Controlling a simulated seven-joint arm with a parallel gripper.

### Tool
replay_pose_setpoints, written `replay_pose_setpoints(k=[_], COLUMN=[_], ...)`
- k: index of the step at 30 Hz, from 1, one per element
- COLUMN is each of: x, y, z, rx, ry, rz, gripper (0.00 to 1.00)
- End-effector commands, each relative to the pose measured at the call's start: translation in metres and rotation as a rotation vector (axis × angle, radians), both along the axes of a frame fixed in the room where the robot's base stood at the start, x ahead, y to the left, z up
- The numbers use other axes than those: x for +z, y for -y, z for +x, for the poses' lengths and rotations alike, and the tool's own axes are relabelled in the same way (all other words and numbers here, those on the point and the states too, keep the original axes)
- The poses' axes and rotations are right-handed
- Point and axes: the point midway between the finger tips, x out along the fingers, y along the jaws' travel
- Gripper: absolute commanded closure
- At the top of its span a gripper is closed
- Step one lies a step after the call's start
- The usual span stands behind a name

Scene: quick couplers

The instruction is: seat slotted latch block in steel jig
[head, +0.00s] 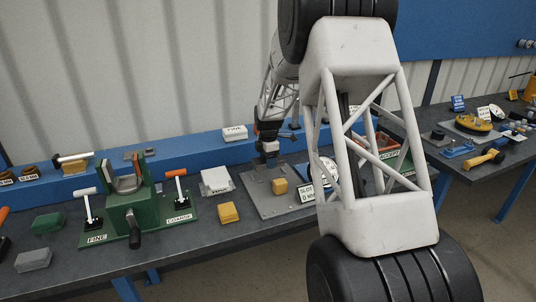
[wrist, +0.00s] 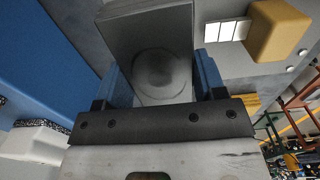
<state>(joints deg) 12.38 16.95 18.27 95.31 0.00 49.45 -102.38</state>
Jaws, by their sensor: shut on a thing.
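My gripper (head: 268,148) is above the back of a flat grey plate, which I take for the steel jig (head: 258,204), in the head view. In the wrist view its blue fingers (wrist: 161,80) are shut on a grey block (wrist: 150,22) with a round recess in its face. I take this for the latch block; its slot does not show. A yellow block (head: 280,186) stands on the plate, and it also shows in the wrist view (wrist: 280,30). I cannot tell whether the held block touches the plate.
A green vise fixture (head: 133,215) with white-handled levers stands to the left. A blue rail (head: 190,152) runs behind.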

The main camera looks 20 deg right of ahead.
Motion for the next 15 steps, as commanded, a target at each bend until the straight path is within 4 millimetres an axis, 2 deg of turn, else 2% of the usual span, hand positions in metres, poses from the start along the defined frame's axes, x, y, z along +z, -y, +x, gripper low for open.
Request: replay_pose_setpoints(k=[15], x=[-0.0053], y=[0.0002], z=[0.0009], rx=[0.0], ry=[0.003], rz=[-0.001], gripper=[1.0])
